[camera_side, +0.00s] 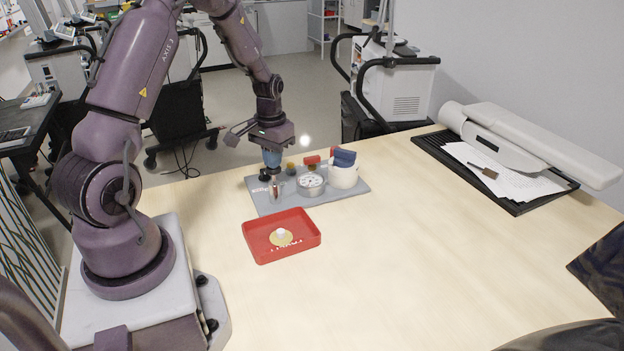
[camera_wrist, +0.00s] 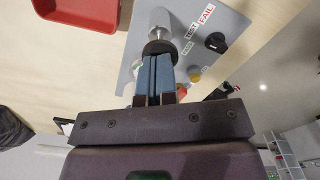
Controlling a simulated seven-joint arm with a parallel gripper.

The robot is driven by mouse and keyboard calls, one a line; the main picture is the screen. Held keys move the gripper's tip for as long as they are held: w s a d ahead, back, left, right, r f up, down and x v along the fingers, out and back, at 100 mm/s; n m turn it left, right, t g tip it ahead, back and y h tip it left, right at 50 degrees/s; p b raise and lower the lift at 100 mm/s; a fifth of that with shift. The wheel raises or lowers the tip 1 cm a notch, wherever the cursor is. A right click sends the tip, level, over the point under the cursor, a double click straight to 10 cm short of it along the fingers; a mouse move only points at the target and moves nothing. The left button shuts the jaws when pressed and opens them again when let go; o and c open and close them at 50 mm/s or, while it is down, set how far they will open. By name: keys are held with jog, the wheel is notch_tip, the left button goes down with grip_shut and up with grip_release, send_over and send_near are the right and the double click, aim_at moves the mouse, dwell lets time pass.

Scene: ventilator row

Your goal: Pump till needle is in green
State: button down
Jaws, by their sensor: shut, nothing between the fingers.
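My gripper (camera_side: 272,165) is shut and empty, its blue fingers pointing down over the left part of a grey panel (camera_side: 268,208). In the wrist view the fingers (camera_wrist: 157,60) end at the black top of a silver cylinder, the pump (camera_wrist: 158,24); I cannot tell if they touch it. The pump's silver body (camera_side: 276,192) also shows in the side view. The round dial gauge (camera_side: 311,183) sits right of it. Its needle and any green zone are too small to read. In the wrist view the fingers mostly hide the gauge.
A black knob (camera_wrist: 215,42) sits beside PASS, TEST and FAIL labels. A white cylinder with a blue wrap (camera_side: 343,176) stands at the panel's right.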

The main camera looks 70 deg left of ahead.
jog(key=shift+r, duration=2)
jog(key=s+d+r+m+t, duration=0.2)
jog(key=s+d+r, duration=0.3)
jog(key=d+r, duration=0.4)
jog(key=s+d+r+m+t, duration=0.3)
jog(key=d+r, duration=0.7)
jog(key=d, duration=0.6)
jog(key=shift+s+d+r+m+t, duration=0.3)
jog(key=shift+s+m, duration=0.2)
jog(key=shift+s, duration=0.7)
